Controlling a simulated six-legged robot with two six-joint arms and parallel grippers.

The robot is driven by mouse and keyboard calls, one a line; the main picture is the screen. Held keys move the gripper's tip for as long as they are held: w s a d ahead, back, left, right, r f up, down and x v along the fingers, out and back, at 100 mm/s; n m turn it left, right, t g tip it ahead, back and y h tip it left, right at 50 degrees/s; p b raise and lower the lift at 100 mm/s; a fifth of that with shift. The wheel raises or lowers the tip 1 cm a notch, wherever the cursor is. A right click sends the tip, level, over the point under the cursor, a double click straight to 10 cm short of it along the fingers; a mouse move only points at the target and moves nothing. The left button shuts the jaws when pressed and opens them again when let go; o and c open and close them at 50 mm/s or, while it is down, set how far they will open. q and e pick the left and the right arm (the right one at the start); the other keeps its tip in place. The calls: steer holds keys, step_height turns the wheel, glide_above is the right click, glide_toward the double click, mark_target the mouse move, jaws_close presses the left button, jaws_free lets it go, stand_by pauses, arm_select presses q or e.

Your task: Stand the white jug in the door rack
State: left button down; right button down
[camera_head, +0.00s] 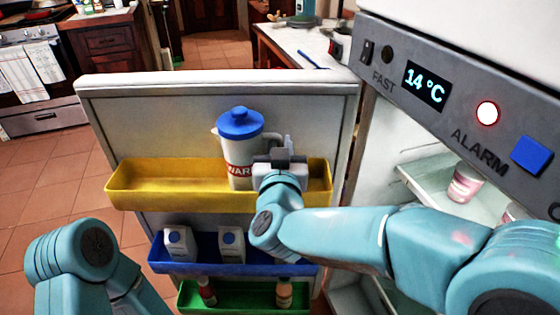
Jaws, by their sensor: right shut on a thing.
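The white jug (238,155) has a blue lid and a red band with letters. It is upright at the yellow door rack (150,187), the top rack on the open fridge door. The rack's front wall hides its base, so I cannot tell whether it rests on the rack floor. My right gripper (280,158) is at the jug's right side, shut on it near the handle; the fingertips are partly hidden. My left arm shows at the lower left, but its gripper is out of view.
Below are a blue rack (205,258) with white cartons and a green rack (240,298) with small bottles. The fridge interior at right has a shelf (430,180) with pink-labelled tubs. The control panel (450,100) overhangs my right arm. The yellow rack's left part is free.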

steer(key=shift+f, duration=1.2)
steer(key=shift+w+f, duration=0.1)
steer(key=shift+f+b, duration=0.15)
steer(key=shift+b, duration=0.2)
steer(key=c, duration=1)
jaws_free()
steer(key=shift+c, duration=0.2)
steer(key=shift+r+p, duration=0.25)
steer(key=shift+p, duration=0.05)
steer(key=s, duration=1.2)
steer(key=shift+f, duration=0.15)
